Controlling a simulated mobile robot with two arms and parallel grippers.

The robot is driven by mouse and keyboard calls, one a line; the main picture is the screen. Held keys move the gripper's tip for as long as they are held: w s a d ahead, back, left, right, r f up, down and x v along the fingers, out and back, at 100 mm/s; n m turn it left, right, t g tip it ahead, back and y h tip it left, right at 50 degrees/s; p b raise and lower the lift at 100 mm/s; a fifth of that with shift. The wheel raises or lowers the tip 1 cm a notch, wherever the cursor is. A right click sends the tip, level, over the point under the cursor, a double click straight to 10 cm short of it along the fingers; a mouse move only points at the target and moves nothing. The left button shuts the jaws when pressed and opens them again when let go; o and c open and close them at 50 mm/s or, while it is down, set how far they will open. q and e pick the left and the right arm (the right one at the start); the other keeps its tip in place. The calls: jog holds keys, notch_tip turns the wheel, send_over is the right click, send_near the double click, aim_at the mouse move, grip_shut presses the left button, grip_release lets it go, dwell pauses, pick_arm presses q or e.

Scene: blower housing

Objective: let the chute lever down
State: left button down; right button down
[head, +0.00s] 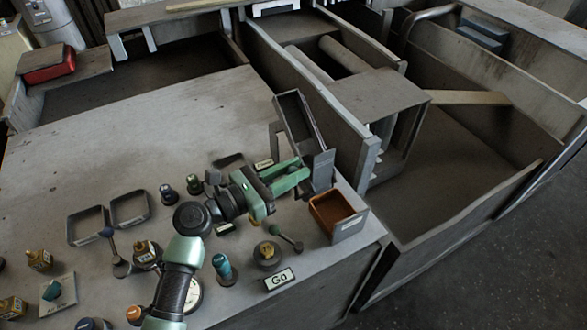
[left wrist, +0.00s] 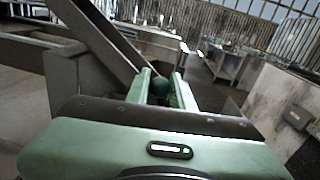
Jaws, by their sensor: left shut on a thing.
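My left gripper (head: 298,175) reaches across the worktop to the foot of a tilted grey chute (head: 290,108). In the left wrist view its two green fingers (left wrist: 160,88) are shut on a dark round knob (left wrist: 160,84), which I take as the chute lever's knob. The lever's shaft is hidden behind the fingers and gripper body. A small label that seems to read "Chute" (head: 264,163) lies beside the gripper. The chute also shows in the left wrist view (left wrist: 92,32), rising to the upper left. My right gripper is not in view.
A brown-lined tray (head: 350,226) sits right of the gripper. A green-knobbed lever (head: 290,238), a teal knob (head: 222,266), a "Ga" label (head: 279,280) and a blue-knobbed lever (head: 107,233) stand nearby. Two empty square frames (head: 86,225) lie left. The worktop's back left is clear.

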pick_arm(q)
jog(key=shift+w+a+r+n+p, duration=0.1)
jog(key=shift+w+r+n+p, duration=0.15)
jog(key=shift+p, duration=0.25)
jog(key=shift+w+a+f+n+p, duration=0.1)
jog(key=shift+w+f+n+p, duration=0.1)
jog(key=shift+n+p, duration=0.15)
jog(key=shift+w+a+f, duration=0.15)
jog(key=shift+w+f, duration=0.1)
jog(key=shift+f, duration=0.15)
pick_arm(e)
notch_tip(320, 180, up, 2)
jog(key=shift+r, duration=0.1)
pick_arm(q)
jog(key=c, duration=1.2)
grip_release()
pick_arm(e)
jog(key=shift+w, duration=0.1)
pick_arm(q)
jog(key=b+v, duration=0.2)
jog(key=v, duration=0.5)
jog(key=shift+a, duration=0.4)
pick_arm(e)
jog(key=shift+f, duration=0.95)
